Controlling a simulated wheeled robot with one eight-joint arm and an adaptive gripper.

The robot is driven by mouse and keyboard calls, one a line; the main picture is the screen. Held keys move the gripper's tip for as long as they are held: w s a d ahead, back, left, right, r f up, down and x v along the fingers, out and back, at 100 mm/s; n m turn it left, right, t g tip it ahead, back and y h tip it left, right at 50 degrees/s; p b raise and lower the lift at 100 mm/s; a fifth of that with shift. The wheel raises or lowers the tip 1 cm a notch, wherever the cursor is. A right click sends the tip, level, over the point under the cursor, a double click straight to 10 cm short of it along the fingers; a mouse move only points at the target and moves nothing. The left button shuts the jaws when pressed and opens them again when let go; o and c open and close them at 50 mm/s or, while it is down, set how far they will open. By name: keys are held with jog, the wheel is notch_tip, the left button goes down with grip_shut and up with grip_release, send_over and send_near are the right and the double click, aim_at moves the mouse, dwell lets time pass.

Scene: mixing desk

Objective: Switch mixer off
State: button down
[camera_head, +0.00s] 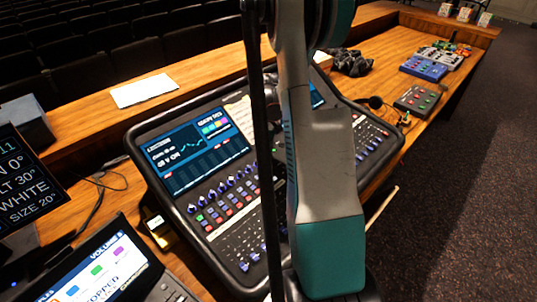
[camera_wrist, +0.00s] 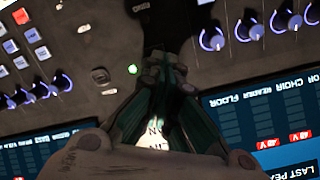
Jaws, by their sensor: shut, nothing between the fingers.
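The mixer (camera_head: 225,185) is a large dark console on the wooden desk, with knobs, buttons and screens. Its left screen (camera_head: 195,150) is lit, and its right screen is partly hidden behind my arm. In the wrist view the mixer's panel (camera_wrist: 105,110) appears upside down, with a small lit green light (camera_wrist: 132,69) just left of my fingertips. A round metal knob or socket (camera_wrist: 100,75) is further left. My gripper (camera_wrist: 166,68) is shut and empty, over the panel between the two screens; I cannot tell if it touches. My arm hides it in the head view.
A lit smaller console (camera_head: 100,270) stands at the front left, beside a text display (camera_head: 30,190). White paper (camera_head: 143,90) lies on the back ledge. Small pedal-like boxes (camera_head: 424,68) and black cables (camera_head: 350,62) lie to the right. Open carpet is at far right.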

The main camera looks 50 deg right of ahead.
jog(key=shift+f, duration=0.25)
jog(key=shift+r, duration=0.1)
jog(key=shift+r+p, duration=1.7)
jog(key=shift+r, duration=1.75)
